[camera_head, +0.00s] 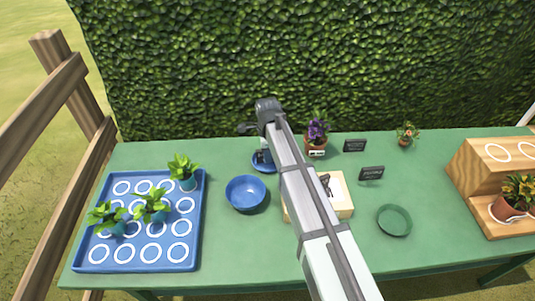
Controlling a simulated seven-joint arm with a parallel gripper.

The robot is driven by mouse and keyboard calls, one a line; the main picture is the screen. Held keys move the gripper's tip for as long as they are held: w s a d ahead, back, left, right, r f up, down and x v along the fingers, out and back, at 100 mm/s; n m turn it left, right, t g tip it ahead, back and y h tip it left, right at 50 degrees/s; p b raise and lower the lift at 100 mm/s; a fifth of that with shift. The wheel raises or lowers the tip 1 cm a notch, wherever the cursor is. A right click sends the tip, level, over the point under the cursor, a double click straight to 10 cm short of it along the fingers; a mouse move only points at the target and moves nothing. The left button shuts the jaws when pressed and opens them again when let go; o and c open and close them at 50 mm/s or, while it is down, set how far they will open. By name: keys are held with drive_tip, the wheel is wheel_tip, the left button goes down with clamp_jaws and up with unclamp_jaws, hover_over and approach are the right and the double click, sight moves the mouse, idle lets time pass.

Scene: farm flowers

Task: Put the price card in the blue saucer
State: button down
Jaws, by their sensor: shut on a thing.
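A blue saucer (257,165) lies on the green table behind the blue bowl, partly covered by my arm. My gripper (265,156) points down over the saucer and is shut on a small dark thing that looks like a price card. The hold is mostly hidden, and I cannot tell whether the card touches the saucer. Two other black price cards stand to the right, one at the back (354,145) and one nearer (371,173).
A blue bowl (246,194) stands just in front of the saucer. A blue tray (187,218) with potted plants is at left. A purple-flowered pot (316,143), a wooden box (341,205), a green saucer (394,220) and a wooden step stand (477,200) are to the right.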

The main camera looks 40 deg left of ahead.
drive_tip(key=shift+f, duration=0.15)
drive_tip(key=c, duration=1)
unclamp_jaws()
wheel_tip(320, 180, up, 12)
drive_tip(key=shift+r, duration=0.2)
